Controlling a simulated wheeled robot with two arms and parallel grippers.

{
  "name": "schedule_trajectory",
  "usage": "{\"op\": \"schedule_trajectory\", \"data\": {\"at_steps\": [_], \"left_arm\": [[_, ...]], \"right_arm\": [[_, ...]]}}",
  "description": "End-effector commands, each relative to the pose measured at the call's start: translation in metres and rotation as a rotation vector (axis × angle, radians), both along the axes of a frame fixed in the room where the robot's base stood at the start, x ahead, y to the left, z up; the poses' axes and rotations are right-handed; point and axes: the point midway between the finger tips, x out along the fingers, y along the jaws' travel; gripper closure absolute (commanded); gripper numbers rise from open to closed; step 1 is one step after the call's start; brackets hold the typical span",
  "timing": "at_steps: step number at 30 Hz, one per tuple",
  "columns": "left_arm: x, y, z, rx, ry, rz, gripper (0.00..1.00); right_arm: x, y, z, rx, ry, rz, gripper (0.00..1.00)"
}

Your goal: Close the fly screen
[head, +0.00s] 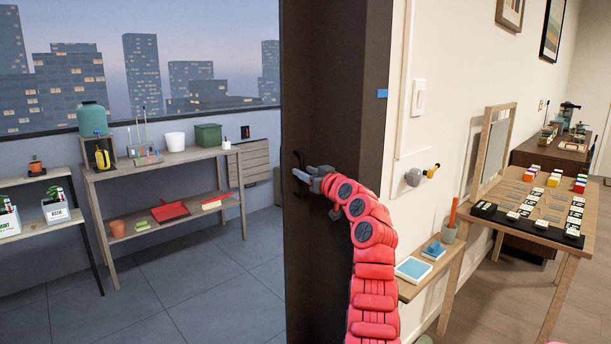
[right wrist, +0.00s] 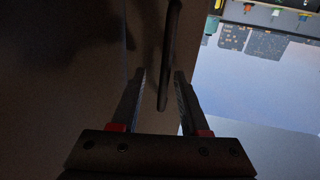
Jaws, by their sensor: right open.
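A dark upright frame (head: 335,90) stands in the middle of the head view, beside an opening onto a balcony. A dark handle (head: 299,160) sits near its left edge. I cannot clearly tell the fly screen's mesh from the dark frame. My right gripper (head: 304,176) reaches up to the handle. In the right wrist view the dark handle bar (right wrist: 169,50) runs between the two fingers of my right gripper (right wrist: 160,80), which are open, with a gap on each side of the bar. My left gripper is not in view.
On the balcony, a wooden shelf table (head: 160,163) holds pots and tools at the left. A light switch (head: 419,97) and a small wall shelf (head: 440,262) are right of the frame. A wooden table (head: 480,228) with small items stands further right. The tiled balcony floor (head: 190,285) is clear.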

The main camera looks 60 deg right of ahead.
Motion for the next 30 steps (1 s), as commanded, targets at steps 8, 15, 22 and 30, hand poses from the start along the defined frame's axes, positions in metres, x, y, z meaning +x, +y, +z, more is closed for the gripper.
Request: {"op": "schedule_trajectory", "data": {"at_steps": [8, 15, 22, 30], "left_arm": [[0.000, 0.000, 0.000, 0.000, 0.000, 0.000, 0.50], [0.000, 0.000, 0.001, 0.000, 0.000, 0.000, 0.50], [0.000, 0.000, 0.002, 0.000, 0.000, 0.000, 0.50], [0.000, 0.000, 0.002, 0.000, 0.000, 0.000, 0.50]], "right_arm": [[-0.013, 0.006, -0.001, 0.000, 0.000, 0.001, 0.55], [-0.050, 0.022, -0.002, -0.002, 0.003, -0.001, 0.55], [-0.097, 0.043, -0.001, -0.001, 0.004, -0.004, 0.55], [-0.144, 0.065, 0.000, 0.000, 0.002, -0.003, 0.55]]}}
